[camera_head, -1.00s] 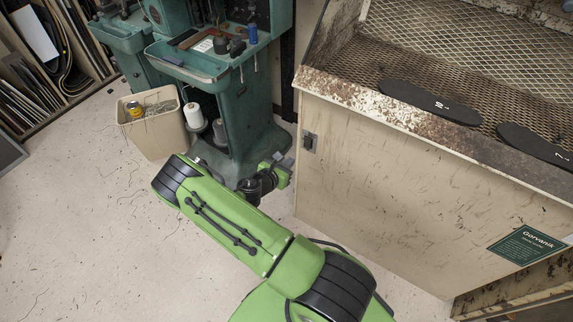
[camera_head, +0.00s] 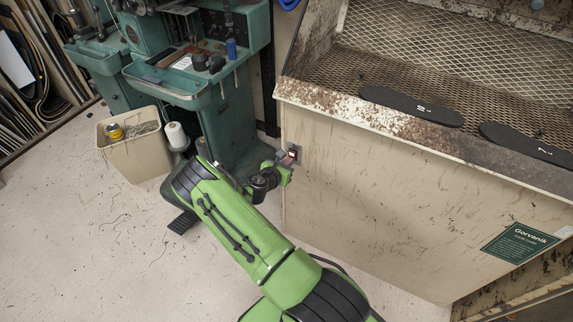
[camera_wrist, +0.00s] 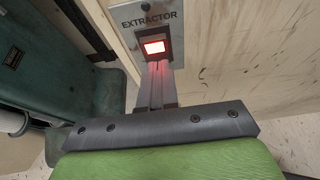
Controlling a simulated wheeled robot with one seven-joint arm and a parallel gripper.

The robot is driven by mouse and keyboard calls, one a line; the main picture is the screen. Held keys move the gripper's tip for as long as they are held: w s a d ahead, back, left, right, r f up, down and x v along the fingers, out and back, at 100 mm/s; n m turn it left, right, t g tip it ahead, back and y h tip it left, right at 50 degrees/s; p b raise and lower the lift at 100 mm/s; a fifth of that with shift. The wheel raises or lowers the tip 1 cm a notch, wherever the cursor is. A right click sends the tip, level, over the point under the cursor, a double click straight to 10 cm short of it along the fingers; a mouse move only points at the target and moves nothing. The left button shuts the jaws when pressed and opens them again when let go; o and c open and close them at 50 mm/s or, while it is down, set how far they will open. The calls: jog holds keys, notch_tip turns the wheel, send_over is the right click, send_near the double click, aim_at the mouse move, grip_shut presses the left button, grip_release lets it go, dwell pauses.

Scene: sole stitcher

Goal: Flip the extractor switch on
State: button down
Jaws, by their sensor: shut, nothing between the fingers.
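The extractor switch (camera_wrist: 153,47) is a rocker glowing red-white in a grey plate marked EXTRACTOR, on the left end of the beige cabinet's front panel. In the head view the lit switch (camera_head: 293,154) shows just beyond my gripper (camera_head: 287,160). In the wrist view my gripper (camera_wrist: 157,68) is shut, with nothing between the fingers. Its fingertips are at the lower edge of the switch, lit red by its glow. I cannot tell whether they touch it.
The beige cabinet (camera_head: 370,220) has a mesh top with two black soles (camera_head: 411,106) on it.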

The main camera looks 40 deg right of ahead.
jog(key=shift+d+r+p, duration=0.1)
jog(key=shift+r+p, duration=0.7)
jog(key=shift+r, duration=0.15)
jog(key=f+p+v, duration=0.1)
jog(key=p+v, duration=0.2)
jog(key=v, duration=1.1)
jog(key=shift+a+f, duration=0.2)
jog(key=shift+a, duration=0.05)
